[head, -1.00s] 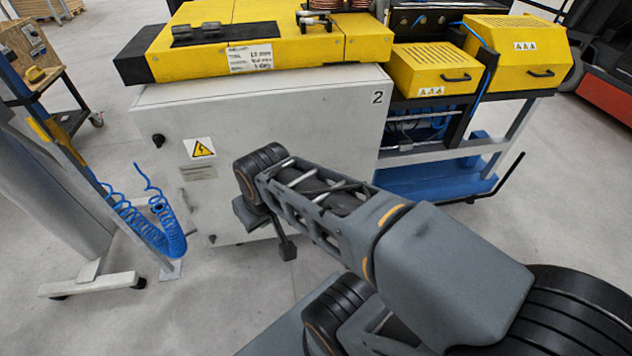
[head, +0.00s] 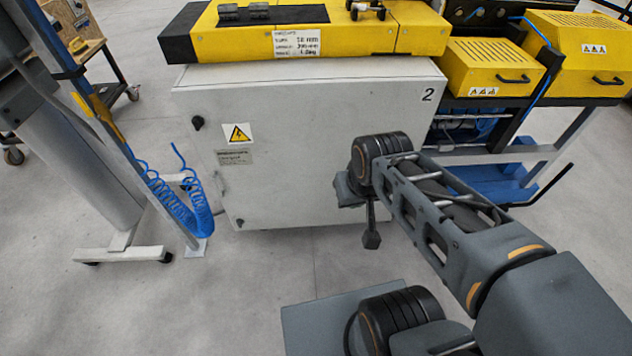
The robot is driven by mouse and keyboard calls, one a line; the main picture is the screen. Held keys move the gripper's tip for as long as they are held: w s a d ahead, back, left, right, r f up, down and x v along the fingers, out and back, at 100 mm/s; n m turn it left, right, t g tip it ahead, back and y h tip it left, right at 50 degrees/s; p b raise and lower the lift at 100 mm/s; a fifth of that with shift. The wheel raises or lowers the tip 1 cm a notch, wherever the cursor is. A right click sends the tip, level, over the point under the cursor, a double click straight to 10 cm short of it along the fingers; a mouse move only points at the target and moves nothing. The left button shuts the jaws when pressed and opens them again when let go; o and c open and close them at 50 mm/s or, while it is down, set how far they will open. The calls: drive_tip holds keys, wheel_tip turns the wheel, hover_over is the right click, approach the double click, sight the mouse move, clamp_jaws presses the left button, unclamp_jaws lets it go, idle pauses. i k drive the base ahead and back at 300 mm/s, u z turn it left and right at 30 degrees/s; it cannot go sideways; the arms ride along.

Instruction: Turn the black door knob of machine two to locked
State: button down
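Machine two is a light grey cabinet (head: 310,150) with the number 2 at its upper right corner. The black door knob (head: 198,123) sits high on the left edge of its door, left of the yellow warning sign (head: 236,133). The knob is small here and I cannot read its position. My gripper (head: 371,240) hangs below my wrist, in front of the cabinet's lower right part. It is well to the right of the knob and lower in the picture, apart from it. Its fingers are too small to tell open from shut.
A blue coiled hose (head: 178,205) hangs by a slanted post left of the cabinet. A wheeled stand (head: 120,252) is at the left. Yellow covers (head: 365,30) top the cabinet, with yellow boxes (head: 490,65) at right. The floor in front is mostly clear.

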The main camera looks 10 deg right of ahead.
sight(196, 120)
drive_tip(key=u, duration=0.95)
drive_tip(key=k, duration=1.2)
drive_tip(key=u, duration=1.5)
drive_tip(key=i, duration=2.3)
drive_tip(key=z, duration=1.45)
drive_tip(key=i, duration=1.1)
drive_tip(key=z, duration=1)
